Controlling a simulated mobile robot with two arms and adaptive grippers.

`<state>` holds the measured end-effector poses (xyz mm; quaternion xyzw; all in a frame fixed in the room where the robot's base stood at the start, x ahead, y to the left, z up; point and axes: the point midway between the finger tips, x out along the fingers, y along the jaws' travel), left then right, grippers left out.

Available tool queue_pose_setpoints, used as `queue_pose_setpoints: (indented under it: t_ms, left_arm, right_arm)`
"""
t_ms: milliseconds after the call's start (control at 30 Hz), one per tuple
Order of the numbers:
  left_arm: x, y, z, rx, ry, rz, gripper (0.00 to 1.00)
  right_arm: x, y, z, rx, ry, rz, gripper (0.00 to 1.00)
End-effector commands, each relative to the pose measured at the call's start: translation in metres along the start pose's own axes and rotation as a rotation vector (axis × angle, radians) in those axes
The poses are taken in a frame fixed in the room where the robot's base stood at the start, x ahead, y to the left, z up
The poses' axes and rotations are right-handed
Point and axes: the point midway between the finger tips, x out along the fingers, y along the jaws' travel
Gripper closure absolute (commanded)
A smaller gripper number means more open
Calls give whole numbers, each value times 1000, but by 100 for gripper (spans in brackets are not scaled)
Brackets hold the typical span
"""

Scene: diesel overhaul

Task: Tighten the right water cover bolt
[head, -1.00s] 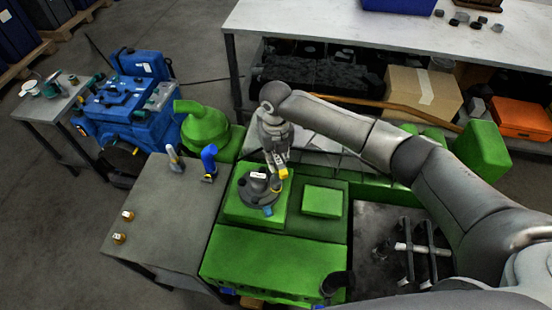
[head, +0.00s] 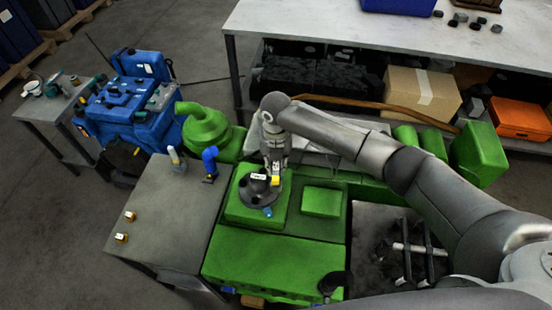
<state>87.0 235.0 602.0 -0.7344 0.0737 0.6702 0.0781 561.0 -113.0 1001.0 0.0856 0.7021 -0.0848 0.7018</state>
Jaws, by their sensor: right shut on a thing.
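The dark grey water cover (head: 256,193) sits on a green raised block of the engine. A white label shows on its top. My right gripper (head: 275,177) points down at the right edge of the cover. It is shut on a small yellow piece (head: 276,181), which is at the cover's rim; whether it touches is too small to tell. The bolt's seat under it is hidden. A small blue piece (head: 267,211) shows at the front of the cover. My left gripper is not in view.
A grey table (head: 165,215) on the left holds two small brass pieces (head: 121,238), a white-handled tool (head: 173,157) and a blue-handled tool (head: 210,160). A green block (head: 321,202) rises right of the cover. A blue engine (head: 130,110) stands at back left.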

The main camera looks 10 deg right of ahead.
Motion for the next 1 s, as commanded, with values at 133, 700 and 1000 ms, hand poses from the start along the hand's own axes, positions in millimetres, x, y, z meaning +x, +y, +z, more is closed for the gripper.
queue_pose_setpoints:
  t_ms: [133, 700, 1000]
  left_arm:
    - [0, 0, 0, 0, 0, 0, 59]
    - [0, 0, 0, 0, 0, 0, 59]
    - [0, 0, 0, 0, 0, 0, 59]
  right_arm:
    - [0, 0, -1, 188, 1, 2, 100]
    - [0, 1, -2, 915, 1, 3, 100]
    - [1, 1, -3, 1305, 3, 3, 100]
